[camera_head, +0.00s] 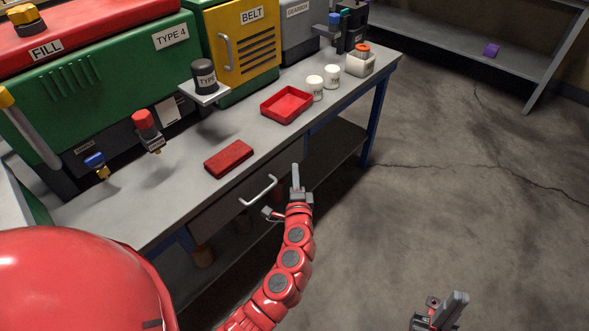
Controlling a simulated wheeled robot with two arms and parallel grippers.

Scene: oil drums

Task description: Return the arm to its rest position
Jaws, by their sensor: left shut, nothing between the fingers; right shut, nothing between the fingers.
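My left arm is red and jointed and curves up from the bottom of the view. My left gripper (295,178) is at its end, shut and empty, in front of the workbench's (145,205) front edge and just right of the drawer handle (258,190). My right gripper (452,305) shows at the bottom right over the floor, shut and empty. Most of the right arm is out of view.
A red block (229,158), a red tray (287,105) and white cups (315,88) are on the bench. A green machine (100,90) marked FILL and a yellow BELT cabinet (240,45) stand behind. Grey floor (470,200) is clear at right.

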